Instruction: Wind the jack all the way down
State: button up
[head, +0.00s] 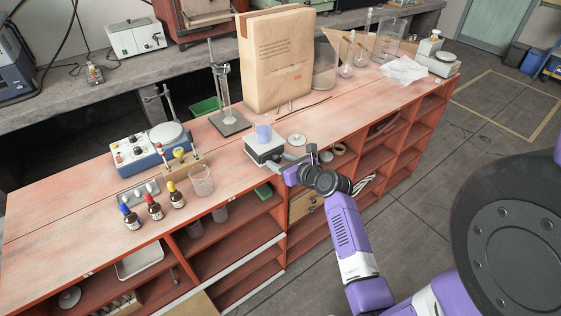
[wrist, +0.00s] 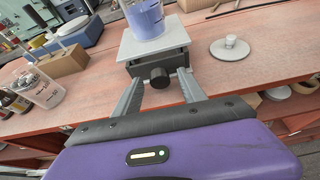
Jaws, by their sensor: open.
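The jack (head: 264,149) stands near the bench's front edge, its plate raised above its base. In the wrist view the jack's white top plate (wrist: 154,42) carries a beaker of blue liquid (wrist: 146,20); the beaker also shows in the head view (head: 263,131). The jack's dark round knob (wrist: 160,77) faces me. My gripper (wrist: 158,88) is open, with its two grey fingers on either side of the knob. I cannot tell whether they touch it. In the head view my gripper (head: 284,165) is at the front of the jack, partly hidden by my wrist.
A white lid-like disc (wrist: 231,47) lies right of the jack. A large paper bag (head: 277,62) and a retort stand (head: 230,122) are behind. Open shelves lie below the bench.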

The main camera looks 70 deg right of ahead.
jog(key=shift+c, duration=0.4)
grip_shut()
jog(key=shift+w+a+r+n+p, duration=0.1)
jog(key=shift+a+r+n+p, duration=0.1)
jog(key=shift+n+p, duration=0.7)
jog(key=shift+d+f+g+h+p, duration=0.1)
jog(key=shift+f+g+h+p, duration=0.25)
jog(key=shift+h+p, duration=0.4)
jog(key=shift+r, duration=0.1)
jog(key=shift+o, duration=0.4)
grip_release()
jog(key=v, duration=0.8)
